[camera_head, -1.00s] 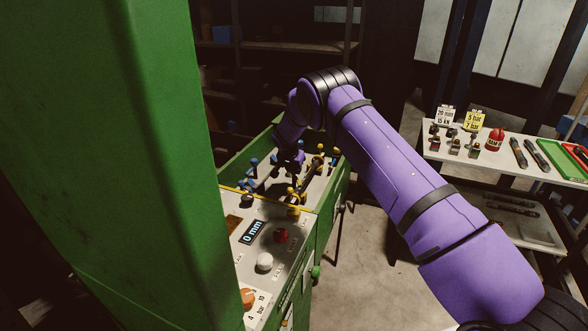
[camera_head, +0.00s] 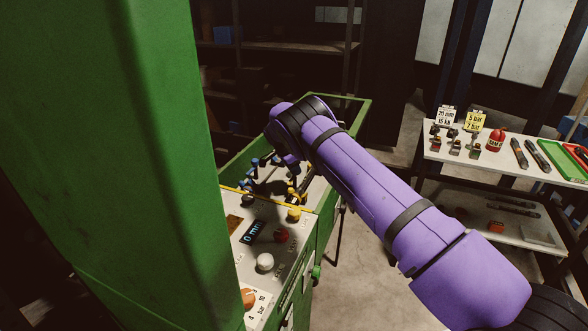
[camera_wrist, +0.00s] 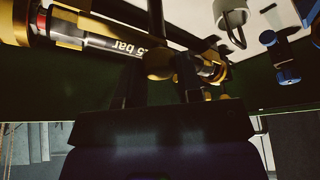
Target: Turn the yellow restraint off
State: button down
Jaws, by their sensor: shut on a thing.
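Blue restraint parts (camera_head: 250,180) stand on the left of the same top; blue pieces (camera_wrist: 283,58) also show at the wrist view's right. In the head view my purple arm hides the fingertips.
A tall green column (camera_head: 110,150) fills the left. The panel has a display (camera_head: 254,232), a red button (camera_head: 281,236), a white knob (camera_head: 265,262) and an orange dial (camera_head: 248,298). A side table (camera_head: 455,158) with fittings, hoses and a green tray (camera_head: 556,160) stands right.

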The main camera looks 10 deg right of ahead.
jog(key=shift+a, duration=0.1)
dwell(0.4)
jog(key=c, duration=0.8)
grip_release()
jog(key=v, duration=1)
jog(key=shift+r, duration=0.35)
jog(key=shift+r, duration=0.1)
